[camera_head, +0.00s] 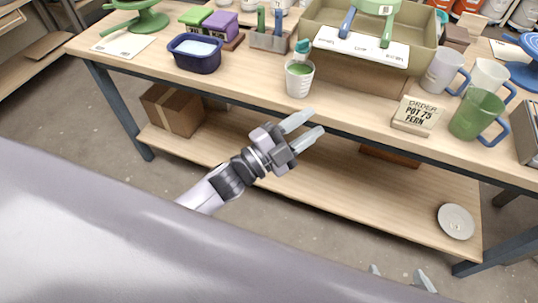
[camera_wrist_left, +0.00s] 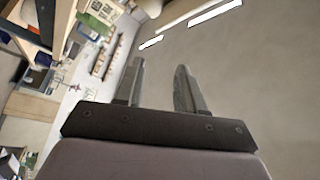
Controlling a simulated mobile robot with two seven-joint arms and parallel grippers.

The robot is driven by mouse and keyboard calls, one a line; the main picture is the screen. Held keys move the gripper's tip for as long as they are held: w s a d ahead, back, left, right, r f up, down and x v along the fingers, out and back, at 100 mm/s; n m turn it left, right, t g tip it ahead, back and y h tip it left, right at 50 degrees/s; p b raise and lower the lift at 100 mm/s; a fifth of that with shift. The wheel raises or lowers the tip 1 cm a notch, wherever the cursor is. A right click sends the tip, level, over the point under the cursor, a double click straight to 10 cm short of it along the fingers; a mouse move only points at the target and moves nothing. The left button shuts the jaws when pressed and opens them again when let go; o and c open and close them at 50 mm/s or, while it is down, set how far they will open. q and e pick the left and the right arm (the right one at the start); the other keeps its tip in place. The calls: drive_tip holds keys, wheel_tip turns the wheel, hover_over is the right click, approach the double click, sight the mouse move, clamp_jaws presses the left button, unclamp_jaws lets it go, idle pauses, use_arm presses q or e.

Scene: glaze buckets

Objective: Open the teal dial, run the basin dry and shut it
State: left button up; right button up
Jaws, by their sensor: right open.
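The olive basin (camera_head: 416,18) stands on a brown block (camera_head: 350,76) on the workbench. The teal dial (camera_head: 303,46) is at its lower left front corner. A whitish cup (camera_head: 299,88) with green liquid in it stands directly below the dial. The inside of the basin is mostly hidden, so I cannot tell its level. My left gripper (camera_head: 308,125) is open and empty, in front of the bench edge and below the cup. It also shows open in the left wrist view (camera_wrist_left: 158,88). My right gripper (camera_head: 401,273) is open at the bottom edge, mostly out of frame.
A navy tub (camera_head: 194,60) stands left of the cup. An order sign (camera_head: 417,115), a green mug (camera_head: 477,115) and pale mugs (camera_head: 444,70) stand to the right. The lower shelf (camera_head: 330,185) holds a cardboard box (camera_head: 173,110) and a white plate (camera_head: 456,222).

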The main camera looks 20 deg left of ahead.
use_arm(q)
drive_tip(key=s+a+f+n+y+p, duration=0.1)
drive_tip(key=s+a+f+n+y, duration=0.3)
drive_tip(key=a+f+n+y, duration=0.2)
drive_tip(key=shift+s+f+n+g+y, duration=0.35)
drive_tip(key=shift+f+n, duration=0.7)
drive_tip(key=shift+n, duration=0.55)
use_arm(e)
drive_tip(key=shift+w+r, duration=0.1)
drive_tip(key=shift+r, duration=0.65)
